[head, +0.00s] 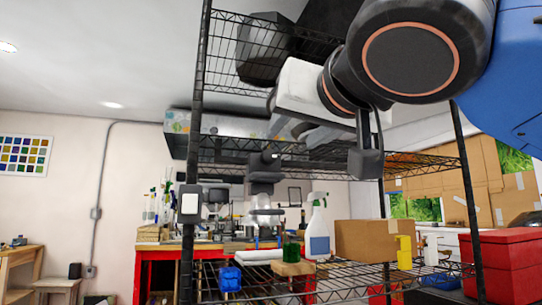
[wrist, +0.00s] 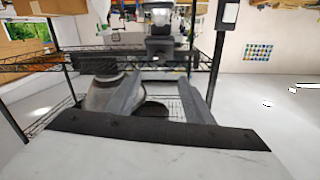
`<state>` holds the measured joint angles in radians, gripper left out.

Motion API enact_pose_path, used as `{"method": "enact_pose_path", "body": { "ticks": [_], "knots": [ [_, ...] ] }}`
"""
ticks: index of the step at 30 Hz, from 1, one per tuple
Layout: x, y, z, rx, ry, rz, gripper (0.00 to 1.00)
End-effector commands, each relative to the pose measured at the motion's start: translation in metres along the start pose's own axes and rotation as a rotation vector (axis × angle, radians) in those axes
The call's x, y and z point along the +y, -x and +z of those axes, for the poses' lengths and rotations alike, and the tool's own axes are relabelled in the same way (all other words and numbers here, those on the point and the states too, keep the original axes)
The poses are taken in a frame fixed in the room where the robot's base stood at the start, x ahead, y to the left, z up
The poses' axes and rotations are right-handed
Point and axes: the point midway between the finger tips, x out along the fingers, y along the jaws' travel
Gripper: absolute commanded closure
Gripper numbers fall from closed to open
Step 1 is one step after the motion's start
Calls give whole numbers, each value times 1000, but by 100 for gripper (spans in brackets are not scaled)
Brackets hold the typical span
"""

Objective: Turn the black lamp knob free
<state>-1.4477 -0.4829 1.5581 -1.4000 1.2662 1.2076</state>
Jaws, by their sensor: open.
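A dark lamp-like fitting (head: 264,168) hangs below the middle shelf in the head view. It also shows in the wrist view (wrist: 160,46), upside down, just beyond my fingers. I cannot pick out the black knob on it for certain; it is small and dark. My gripper (head: 303,136) is in front of the rack in the head view, to the right of and above the fitting. In the wrist view my gripper (wrist: 163,80) has its two grey fingers spread apart, with nothing held between them. The fingers look apart from the fitting.
The black wire rack's post (head: 192,130) stands left of my arm. A dark box (head: 264,50) sits on the top shelf. Below are a spray bottle (head: 318,228), a cardboard box (head: 372,240), a yellow bottle (head: 404,252) and a red chest (head: 508,265).

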Motion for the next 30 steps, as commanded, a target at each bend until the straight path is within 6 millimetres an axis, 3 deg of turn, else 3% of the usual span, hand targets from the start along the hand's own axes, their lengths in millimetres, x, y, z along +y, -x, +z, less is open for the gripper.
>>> {"method": "enact_pose_path", "body": {
  "ticks": [30],
  "knots": [
    [1, -69, 0, -1, 1, 3, 53]
  ]
}}
